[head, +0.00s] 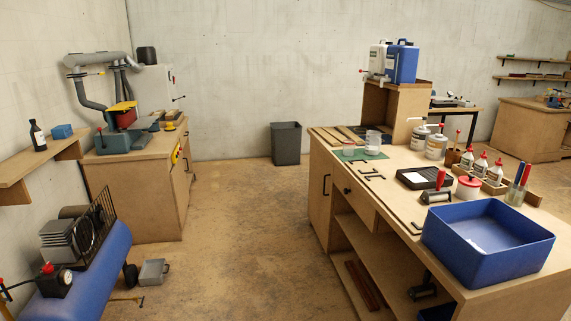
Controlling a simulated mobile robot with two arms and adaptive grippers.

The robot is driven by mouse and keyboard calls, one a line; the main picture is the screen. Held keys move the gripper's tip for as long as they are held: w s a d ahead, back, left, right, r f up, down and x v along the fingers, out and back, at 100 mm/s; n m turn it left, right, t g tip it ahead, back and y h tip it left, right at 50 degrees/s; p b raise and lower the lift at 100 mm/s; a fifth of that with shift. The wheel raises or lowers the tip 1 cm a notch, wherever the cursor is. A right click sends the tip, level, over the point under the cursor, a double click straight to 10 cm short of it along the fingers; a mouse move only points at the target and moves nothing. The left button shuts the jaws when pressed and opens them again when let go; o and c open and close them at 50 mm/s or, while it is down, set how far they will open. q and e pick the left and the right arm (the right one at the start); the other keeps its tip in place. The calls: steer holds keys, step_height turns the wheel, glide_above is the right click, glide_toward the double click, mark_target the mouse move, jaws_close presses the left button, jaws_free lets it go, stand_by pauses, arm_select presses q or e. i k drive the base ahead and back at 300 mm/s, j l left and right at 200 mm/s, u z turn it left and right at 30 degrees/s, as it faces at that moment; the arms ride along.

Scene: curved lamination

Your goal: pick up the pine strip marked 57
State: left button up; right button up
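Several flat wooden strips (350,134) lie side by side at the far left end of the workbench top (405,160), behind a green mat (358,155). They differ in tone, some pale and some darker. No number can be read on any of them, so I cannot tell which is marked 57. Darker red-brown strips (363,284) lie on the bench's lower shelf. Neither of my grippers is in view.
On the bench stand a large blue bin (487,262), clear cups (373,140), pump cans (436,146), glue bottles (480,165) and a black tray (423,180). A compressor (75,255) and machine cabinet (140,195) stand left.

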mark_target(343, 130)
steer(key=i+j+z, duration=0.15)
steer(key=i, duration=1.75)
steer(key=i+j+z, duration=0.15)
steer(key=i+z, duration=0.25)
steer(key=i, duration=0.2)
steer(key=i+j+z, duration=0.35)
steer(key=i, duration=0.25)
steer(key=i+j+z, duration=0.4)
steer(key=i+j, duration=0.1)
steer(key=i, duration=0.05)
